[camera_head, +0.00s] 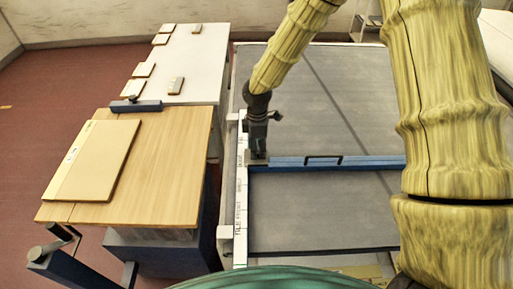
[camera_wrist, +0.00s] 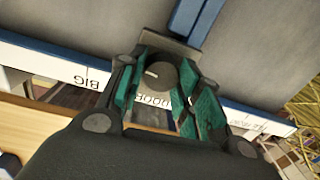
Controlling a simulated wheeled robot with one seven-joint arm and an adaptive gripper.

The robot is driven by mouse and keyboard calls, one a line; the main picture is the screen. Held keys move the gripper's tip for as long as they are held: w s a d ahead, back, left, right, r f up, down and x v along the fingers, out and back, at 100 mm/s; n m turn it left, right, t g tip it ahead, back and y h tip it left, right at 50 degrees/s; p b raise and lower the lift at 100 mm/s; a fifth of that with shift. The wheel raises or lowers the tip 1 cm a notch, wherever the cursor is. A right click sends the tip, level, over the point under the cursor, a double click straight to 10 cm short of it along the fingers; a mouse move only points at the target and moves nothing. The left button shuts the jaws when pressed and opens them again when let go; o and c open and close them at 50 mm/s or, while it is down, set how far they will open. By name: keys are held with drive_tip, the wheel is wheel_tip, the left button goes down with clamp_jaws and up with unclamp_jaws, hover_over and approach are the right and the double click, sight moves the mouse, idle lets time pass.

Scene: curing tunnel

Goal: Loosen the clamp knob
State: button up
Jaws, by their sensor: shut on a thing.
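The clamp knob (camera_wrist: 161,76) is a dark round knob with a short pale mark on its face. It sits at the end of a blue bar (camera_head: 375,162), which also shows in the wrist view (camera_wrist: 195,18). My gripper (camera_wrist: 165,88) has its green-padded fingers on both sides of the knob and is shut on it. In the head view, my gripper (camera_head: 257,143) points down at the left end of the bar, over the dark clamp block (camera_head: 256,160), and hides the knob there.
A white marked strip (camera_head: 239,205) with printed words runs along the left edge of the grey bed (camera_head: 300,215). A black handle (camera_head: 323,158) stands on the bar. A wooden table (camera_head: 165,180) with a flat panel (camera_head: 95,160) and a white table (camera_head: 195,65) with small blocks stand left.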

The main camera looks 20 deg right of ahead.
sight(258, 148)
drive_tip(key=shift+d, duration=0.1)
drive_tip(key=o, duration=1)
drive_tip(key=shift+o, duration=0.2)
wheel_tip(258, 148, up, 12)
drive_tip(key=shift+w, duration=0.3)
